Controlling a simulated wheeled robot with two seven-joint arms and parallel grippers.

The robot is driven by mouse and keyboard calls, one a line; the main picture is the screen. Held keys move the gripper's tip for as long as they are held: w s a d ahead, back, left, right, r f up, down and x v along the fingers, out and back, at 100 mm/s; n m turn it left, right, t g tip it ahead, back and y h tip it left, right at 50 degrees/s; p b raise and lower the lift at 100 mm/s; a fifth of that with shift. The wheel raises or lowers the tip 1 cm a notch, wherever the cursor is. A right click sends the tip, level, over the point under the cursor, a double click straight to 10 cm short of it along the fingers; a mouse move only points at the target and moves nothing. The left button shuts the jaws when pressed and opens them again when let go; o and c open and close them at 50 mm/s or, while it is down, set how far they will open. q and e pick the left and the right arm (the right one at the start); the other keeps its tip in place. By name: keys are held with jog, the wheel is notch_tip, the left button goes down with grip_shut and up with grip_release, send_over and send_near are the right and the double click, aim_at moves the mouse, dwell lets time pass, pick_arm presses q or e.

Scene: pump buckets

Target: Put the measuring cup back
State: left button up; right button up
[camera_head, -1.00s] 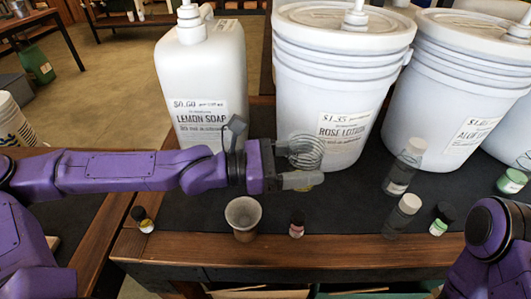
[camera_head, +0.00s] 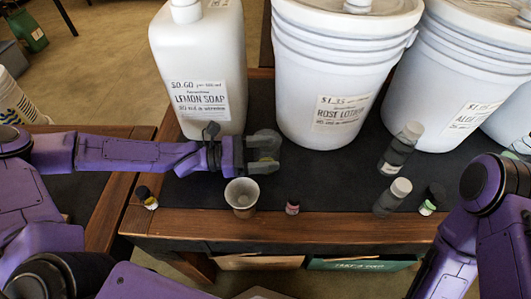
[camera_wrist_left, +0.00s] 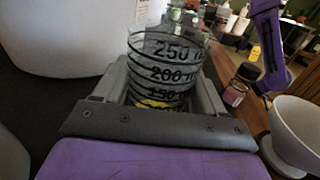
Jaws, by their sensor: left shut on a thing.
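The measuring cup (camera_wrist_left: 165,72) is clear, with black volume marks and a little yellow at its bottom. It stands between the fingers of my left gripper (camera_wrist_left: 165,88) in the left wrist view. My left gripper (camera_head: 268,150) is shut on it. In the head view the gripper is over the black mat, in front of the gap between the lemon soap jug (camera_head: 200,60) and the rose lotion bucket (camera_head: 335,75). The cup is mostly hidden there by the fingers. My right arm shows at the right edge, but its gripper is not visible.
A beige cup (camera_head: 242,208) stands just in front of my left gripper. Small bottles stand near the front edge: a dark one (camera_head: 292,208), a yellow-labelled one (camera_head: 147,198) and clear ones (camera_head: 392,197). The aloe bucket (camera_head: 450,85) is at right. Dark mat (camera_head: 335,185) is free between.

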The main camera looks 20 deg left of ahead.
pick_arm(q)
jog(key=o, duration=1.2)
jog(key=shift+o, duration=0.2)
jog(key=shift+a+r, duration=0.15)
jog(key=shift+r, duration=0.05)
jog(key=p+v, duration=0.5)
jog(key=v, duration=0.6)
jog(key=shift+r, duration=0.15)
jog(key=shift+s+a+f, duration=0.25)
jog(key=shift+a+f, duration=0.05)
jog(key=shift+a, duration=0.05)
